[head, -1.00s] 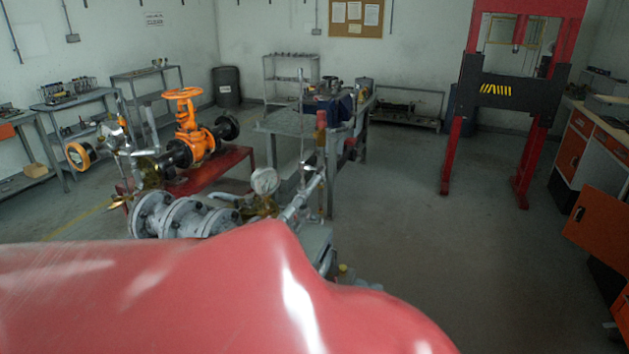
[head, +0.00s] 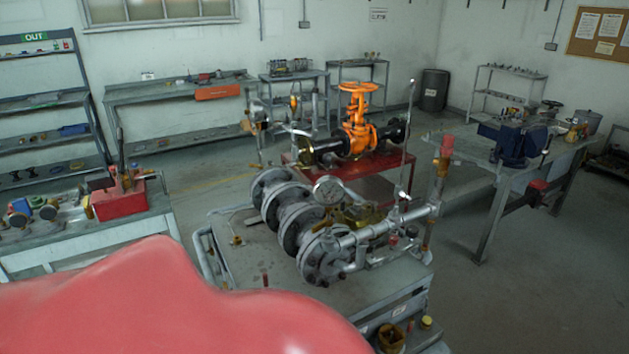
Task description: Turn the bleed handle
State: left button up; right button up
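A grey flanged pipe assembly (head: 290,212) lies on a metal cart (head: 285,305) in the middle of the head view. It carries a round white-faced gauge (head: 328,190) and brass-coloured fittings (head: 355,214). A thinner pipe runs right to a red-topped upright fitting (head: 446,150). A small red part (head: 393,240) sits low on this pipe; I cannot tell whether it is the bleed handle. An orange gate valve (head: 357,130) with a handwheel stands behind on a red stand. Neither of my grippers is in view.
A bench with a red toolbox (head: 117,200) stands at the left. A workbench with a blue vise (head: 512,143) stands at the right. A large smooth red shape fills the lower left and hides the cart's near left part. Open floor shows at the lower right.

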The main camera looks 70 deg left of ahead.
aim_at(375, 242)
jog(key=i+u, duration=0.25)
jog(key=u, duration=0.15)
jog(key=i+l+u, duration=0.1)
jog(key=u, duration=0.3)
jog(key=i+l+u, duration=0.2)
jog(key=u, duration=0.25)
jog(key=i+l+u, duration=0.25)
jog(key=u, duration=0.15)
jog(key=i+l+u, duration=0.15)
jog(key=l+u, duration=0.25)
jog(key=i+l+u, duration=0.2)
jog(key=k, duration=0.05)
